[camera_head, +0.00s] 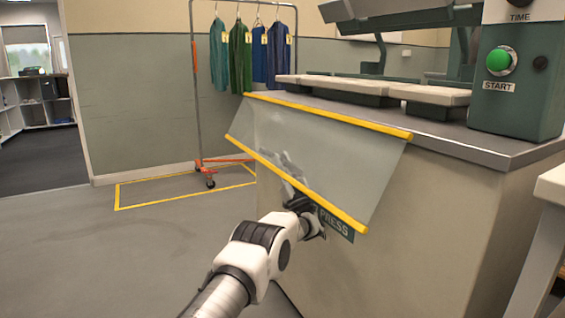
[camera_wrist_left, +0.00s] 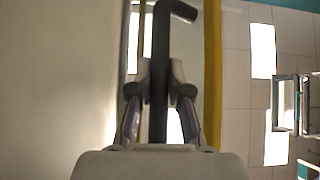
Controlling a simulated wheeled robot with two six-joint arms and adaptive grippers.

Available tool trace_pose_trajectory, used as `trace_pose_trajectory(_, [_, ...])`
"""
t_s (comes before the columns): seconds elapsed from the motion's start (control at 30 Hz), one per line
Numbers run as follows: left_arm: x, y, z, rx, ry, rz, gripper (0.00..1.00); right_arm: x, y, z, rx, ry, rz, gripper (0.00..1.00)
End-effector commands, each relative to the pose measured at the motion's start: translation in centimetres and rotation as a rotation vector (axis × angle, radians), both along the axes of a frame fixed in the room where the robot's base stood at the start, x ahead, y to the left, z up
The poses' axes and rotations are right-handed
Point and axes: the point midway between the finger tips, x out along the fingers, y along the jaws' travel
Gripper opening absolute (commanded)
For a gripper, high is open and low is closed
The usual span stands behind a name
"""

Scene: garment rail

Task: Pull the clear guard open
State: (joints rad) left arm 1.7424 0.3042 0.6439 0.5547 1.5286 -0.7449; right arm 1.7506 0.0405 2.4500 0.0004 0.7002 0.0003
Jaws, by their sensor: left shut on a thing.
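The clear guard (camera_head: 325,150) is a see-through sheet with yellow strips along its top and bottom edges. Its top strip runs along the press table's edge, and its lower edge stands out from the table front, so the sheet is tilted. My left gripper (camera_head: 308,207) is at the lower yellow strip, near the middle. In the left wrist view, my left gripper (camera_wrist_left: 160,95) has its fingers closed on a dark bar handle (camera_wrist_left: 162,45), beside the guard's yellow strip (camera_wrist_left: 212,75). My right gripper is not in view.
A control box with a green START button (camera_head: 499,60) stands at the right. A garment rail (camera_head: 195,90) with several clothes stands behind. The floor at left (camera_head: 100,260) is clear.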

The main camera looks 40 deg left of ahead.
Motion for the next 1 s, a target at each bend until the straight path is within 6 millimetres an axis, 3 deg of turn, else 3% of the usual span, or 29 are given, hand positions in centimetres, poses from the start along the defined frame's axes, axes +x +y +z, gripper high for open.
trace_pose_trajectory(0.2, [0.0, 0.1, -0.1, -0.001, 0.002, 0.001, 0.00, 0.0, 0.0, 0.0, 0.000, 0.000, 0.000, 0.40])
trace_pose_trajectory(0.23, [0.0, 0.1, -0.1, -0.001, 0.002, 0.001, 0.24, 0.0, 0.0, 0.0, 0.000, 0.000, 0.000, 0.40])
trace_pose_trajectory(0.3, [0.0, 0.1, -0.1, 0.000, 0.002, 0.001, 0.43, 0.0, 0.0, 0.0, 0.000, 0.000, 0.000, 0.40])
trace_pose_trajectory(0.73, [-0.2, -0.6, -0.6, 0.000, 0.002, 0.000, 0.43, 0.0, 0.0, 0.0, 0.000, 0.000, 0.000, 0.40])
trace_pose_trajectory(1.0, [-1.6, -4.7, -5.2, -0.001, 0.006, -0.002, 0.43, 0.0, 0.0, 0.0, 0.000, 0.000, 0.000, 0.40])
